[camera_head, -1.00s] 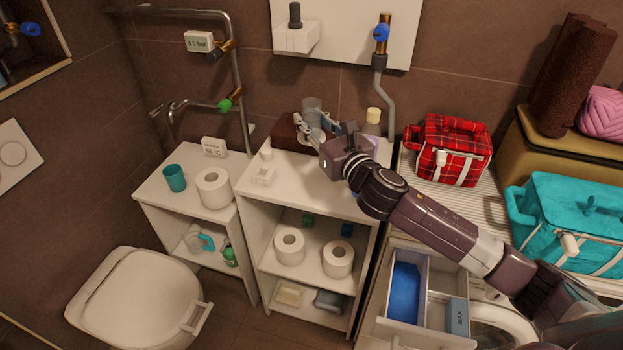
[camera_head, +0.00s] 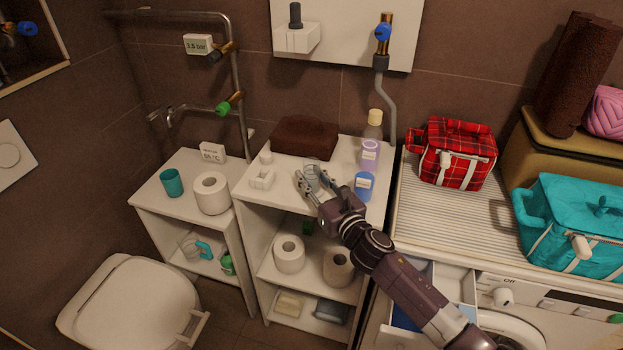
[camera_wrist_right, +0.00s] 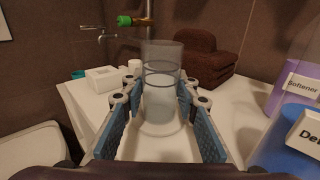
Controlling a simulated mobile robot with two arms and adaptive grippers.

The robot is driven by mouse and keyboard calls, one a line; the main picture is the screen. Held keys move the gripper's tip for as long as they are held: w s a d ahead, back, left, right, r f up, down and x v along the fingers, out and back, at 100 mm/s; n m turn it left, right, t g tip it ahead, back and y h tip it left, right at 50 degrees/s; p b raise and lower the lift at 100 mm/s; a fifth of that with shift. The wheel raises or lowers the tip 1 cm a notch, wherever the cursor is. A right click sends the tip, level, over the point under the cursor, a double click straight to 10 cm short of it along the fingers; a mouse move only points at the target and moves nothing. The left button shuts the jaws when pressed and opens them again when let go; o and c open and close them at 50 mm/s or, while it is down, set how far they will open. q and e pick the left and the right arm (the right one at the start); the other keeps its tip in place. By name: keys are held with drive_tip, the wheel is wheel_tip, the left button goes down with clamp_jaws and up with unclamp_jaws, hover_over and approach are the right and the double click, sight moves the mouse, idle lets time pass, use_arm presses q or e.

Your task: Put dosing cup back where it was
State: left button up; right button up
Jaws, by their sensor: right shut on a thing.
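The dosing cup (camera_head: 313,172) is a clear grey, see-through cylinder over the top of the middle white shelf unit (camera_head: 285,193). My right gripper (camera_head: 313,183) is shut on it, with a finger on each side. The cup (camera_wrist_right: 162,62) also shows upright in the right wrist view, between the blue finger pads of the gripper (camera_wrist_right: 160,105). I cannot tell whether its base touches the shelf top. The blue detergent bottle (camera_head: 364,186) stands just right of the cup, and the purple softener bottle (camera_head: 370,152) stands behind it. My left gripper is not in view.
A folded brown towel (camera_head: 304,137) lies at the back of the shelf top. A small white holder (camera_head: 263,178) stands to the left. The washing machine (camera_head: 425,230) is on the right, with its drawer (camera_head: 455,285) pulled out. Bare shelf top lies between the towel and the cup.

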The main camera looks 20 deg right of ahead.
drive_tip(key=shift+r, duration=0.1)
drive_tip(key=o, duration=1.2)
drive_tip(key=shift+f, duration=0.2)
drive_tip(key=shift+r, duration=0.25)
drive_tip(key=s, duration=0.4)
drive_tip(key=s+d+b, duration=0.1)
drive_tip(key=s, duration=0.3)
drive_tip(key=s+d, duration=0.1)
drive_tip(key=s, duration=0.3)
drive_tip(key=shift+d, duration=0.2)
